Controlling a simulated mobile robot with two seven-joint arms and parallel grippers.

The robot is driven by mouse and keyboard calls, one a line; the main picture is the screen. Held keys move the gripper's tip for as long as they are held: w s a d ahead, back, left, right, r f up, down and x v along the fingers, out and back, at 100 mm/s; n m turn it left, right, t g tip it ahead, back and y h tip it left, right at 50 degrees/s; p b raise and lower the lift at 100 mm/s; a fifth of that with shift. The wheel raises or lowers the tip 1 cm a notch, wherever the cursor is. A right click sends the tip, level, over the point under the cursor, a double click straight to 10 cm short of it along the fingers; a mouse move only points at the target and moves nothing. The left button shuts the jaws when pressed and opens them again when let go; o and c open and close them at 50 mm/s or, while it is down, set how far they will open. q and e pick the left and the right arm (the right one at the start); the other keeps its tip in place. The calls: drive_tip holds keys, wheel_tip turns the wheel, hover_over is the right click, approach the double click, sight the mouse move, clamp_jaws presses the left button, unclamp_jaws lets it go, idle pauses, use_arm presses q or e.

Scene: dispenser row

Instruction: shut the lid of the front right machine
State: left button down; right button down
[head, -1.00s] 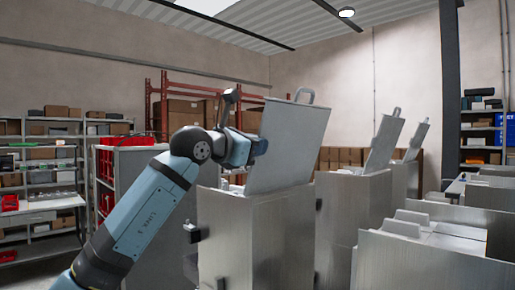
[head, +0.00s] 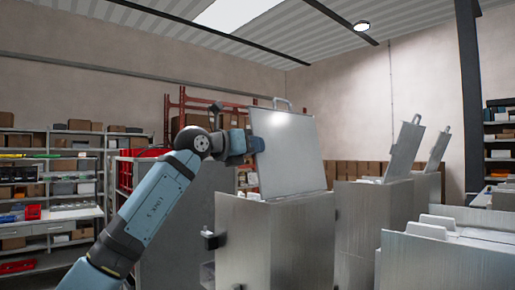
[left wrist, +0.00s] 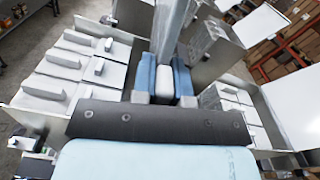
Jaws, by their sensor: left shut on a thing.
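The nearest machine (head: 275,240) is a tall metal cabinet at the middle of the head view. Its grey lid (head: 290,155) stands up from the top, with a loop handle (head: 284,102) on its upper edge. My left gripper (head: 252,145) is at the lid's left edge, shut on it. In the left wrist view, the blue fingers of my left gripper (left wrist: 162,80) are on either side of a grey panel (left wrist: 174,30) seen edge-on. The exact contact is partly hidden. My right gripper is not in view.
More machines with raised lids (head: 404,150) stand behind to the right. Another metal unit (head: 440,262) is at the near right. Shelves with boxes (head: 60,165) line the left. In the wrist view, units with white compartments (left wrist: 80,75) lie on both sides of the gripper.

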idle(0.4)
use_arm(q)
drive_tip(key=c, duration=1.1)
unclamp_jaws()
drive_tip(key=shift+c, duration=0.2)
drive_tip(key=b+v, duration=0.5)
drive_tip(key=v, duration=0.8)
drive_tip(key=shift+s+a, duration=0.2)
drive_tip(key=shift+a, duration=0.15)
